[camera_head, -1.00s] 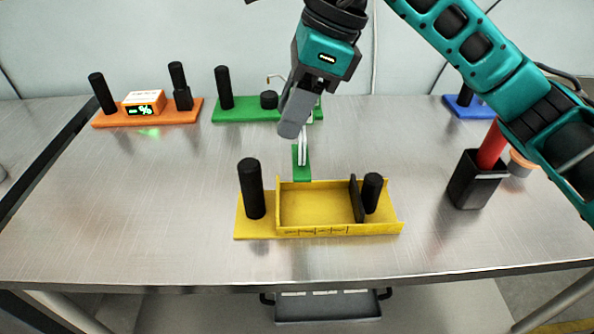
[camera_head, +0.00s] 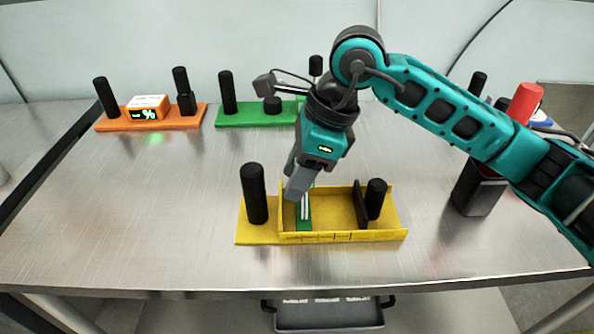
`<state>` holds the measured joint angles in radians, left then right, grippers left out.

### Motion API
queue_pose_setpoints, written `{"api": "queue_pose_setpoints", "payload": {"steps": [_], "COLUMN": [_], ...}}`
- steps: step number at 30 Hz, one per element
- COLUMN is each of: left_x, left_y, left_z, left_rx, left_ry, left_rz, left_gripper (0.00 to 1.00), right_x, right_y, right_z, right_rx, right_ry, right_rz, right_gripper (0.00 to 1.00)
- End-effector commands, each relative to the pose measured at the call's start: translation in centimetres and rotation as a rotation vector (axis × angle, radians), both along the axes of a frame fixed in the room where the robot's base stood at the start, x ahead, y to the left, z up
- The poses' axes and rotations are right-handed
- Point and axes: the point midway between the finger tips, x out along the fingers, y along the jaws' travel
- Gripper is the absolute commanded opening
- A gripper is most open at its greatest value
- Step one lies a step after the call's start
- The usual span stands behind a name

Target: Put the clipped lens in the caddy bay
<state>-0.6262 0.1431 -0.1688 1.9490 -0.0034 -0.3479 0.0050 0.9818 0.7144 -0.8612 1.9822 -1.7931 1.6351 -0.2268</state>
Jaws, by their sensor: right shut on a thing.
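My right gripper (camera_head: 298,188) comes down from above and is shut on the clipped lens (camera_head: 304,218), a green piece with a pale strip. The clipped lens hangs upright at the left end of the yellow caddy's bay (camera_head: 335,205), between its low walls. I cannot tell whether it touches the caddy floor. The yellow caddy (camera_head: 258,238) has a black post at the left and a dark divider with a shorter black post at the right. The gripper hides part of the lens. My left gripper is not in view.
An orange base (camera_head: 120,123) with a small display box and a green base (camera_head: 240,116) with black posts stand at the back. A black holder (camera_head: 478,190) stands at the right, partly behind my arm. The left and middle of the metal table (camera_head: 150,210) are clear.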

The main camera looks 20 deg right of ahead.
Motion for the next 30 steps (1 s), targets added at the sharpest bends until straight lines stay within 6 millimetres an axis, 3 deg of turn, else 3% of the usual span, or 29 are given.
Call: {"api": "queue_pose_setpoints", "payload": {"steps": [3, 4, 11, 23, 30], "left_x": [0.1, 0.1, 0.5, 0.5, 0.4], "left_y": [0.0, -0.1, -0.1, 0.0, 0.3], "left_z": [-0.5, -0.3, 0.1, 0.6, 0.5], "left_rx": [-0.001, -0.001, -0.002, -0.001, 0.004], "left_ry": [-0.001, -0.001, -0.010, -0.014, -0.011], "left_rz": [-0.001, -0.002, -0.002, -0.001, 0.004], "left_gripper": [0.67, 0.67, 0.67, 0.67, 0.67], "right_x": [0.0, 0.0, 0.0, 0.0, -0.5], "right_y": [0.0, 0.0, 0.0, -0.2, -1.9], "right_z": [-0.5, -0.4, -0.3, 0.6, 5.2], "right_rx": [0.000, 0.000, 0.000, 0.001, 0.000], "right_ry": [0.000, 0.000, 0.001, -0.002, -0.004], "right_rz": [0.000, 0.000, -0.001, -0.002, -0.001], "right_gripper": [0.00, 0.44, 0.66, 0.68, 0.68]}}
